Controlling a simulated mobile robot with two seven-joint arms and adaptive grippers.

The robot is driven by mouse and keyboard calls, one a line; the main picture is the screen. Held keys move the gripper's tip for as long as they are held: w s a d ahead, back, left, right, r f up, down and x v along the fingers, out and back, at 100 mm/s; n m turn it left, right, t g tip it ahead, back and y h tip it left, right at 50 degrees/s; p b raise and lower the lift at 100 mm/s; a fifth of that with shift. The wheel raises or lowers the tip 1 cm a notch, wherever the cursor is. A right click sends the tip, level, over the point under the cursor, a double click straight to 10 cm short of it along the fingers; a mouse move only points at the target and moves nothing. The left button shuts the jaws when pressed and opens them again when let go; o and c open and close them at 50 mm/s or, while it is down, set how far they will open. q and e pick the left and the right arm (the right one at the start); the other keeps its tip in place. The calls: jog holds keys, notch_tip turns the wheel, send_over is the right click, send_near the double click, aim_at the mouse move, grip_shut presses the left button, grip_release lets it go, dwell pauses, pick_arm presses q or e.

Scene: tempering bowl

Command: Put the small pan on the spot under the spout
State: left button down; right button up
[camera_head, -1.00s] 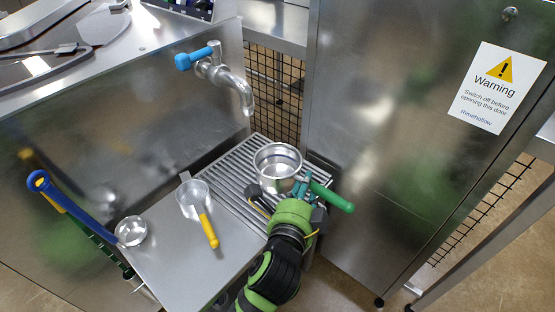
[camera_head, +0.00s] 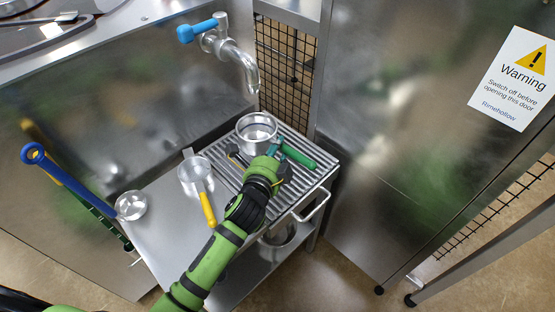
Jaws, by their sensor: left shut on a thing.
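The small pan (camera_head: 257,131) is a round metal pan with a green handle (camera_head: 298,156) pointing right and toward me. It is upright over the slatted rack (camera_head: 318,172), close below the curved metal spout (camera_head: 250,76). I cannot tell whether its base touches the slats. My left gripper (camera_head: 274,158) is at the near side of the pan, shut on its handle near the rim. The wrist hides part of the jaws and the rack spot beneath. My right gripper is not in view.
A pot (camera_head: 280,233) stands on the lower shelf. A warning-marked door (camera_head: 420,130) stands right. The blue tap lever (camera_head: 197,31) is above.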

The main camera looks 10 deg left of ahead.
pick_arm(q)
jog(key=shift+f+b, duration=0.45)
jog(key=shift+f, duration=1.5)
jog(key=shift+f, duration=0.1)
jog(key=c, duration=1)
grip_release()
jog(key=shift+f, duration=0.1)
jog(key=v, duration=1.2)
jog(key=shift+r, duration=0.25)
